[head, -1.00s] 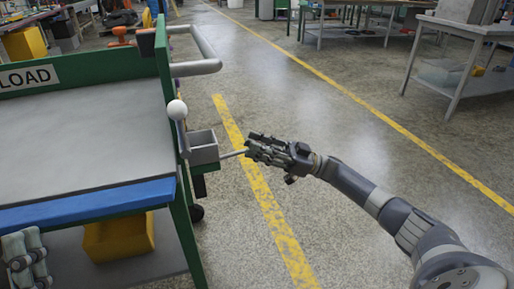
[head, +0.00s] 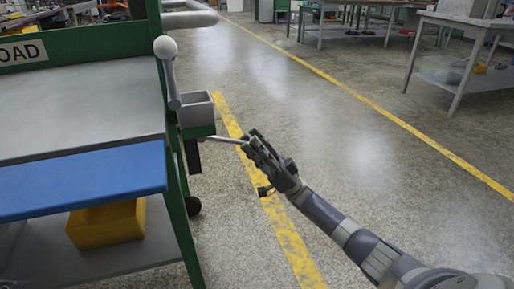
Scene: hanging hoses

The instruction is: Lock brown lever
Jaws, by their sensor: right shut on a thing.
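No lever that is clearly brown shows. A thin grey rod (head: 222,139) sticks out to the right from the side of the green cart (head: 182,215), just below a small grey open box (head: 196,108). My right gripper (head: 249,143) is shut on the outer end of this rod, with my arm reaching in from the lower right. A grey lever with a white ball knob (head: 165,47) stands nearly upright at the cart's corner, apart from the gripper. My left gripper is not in view.
The cart has a grey top (head: 80,115), a blue front edge (head: 85,180) and a yellow bin (head: 106,224) on its lower shelf. The floor right of the cart is open, with yellow lines. Worktables (head: 470,70) stand at the far right.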

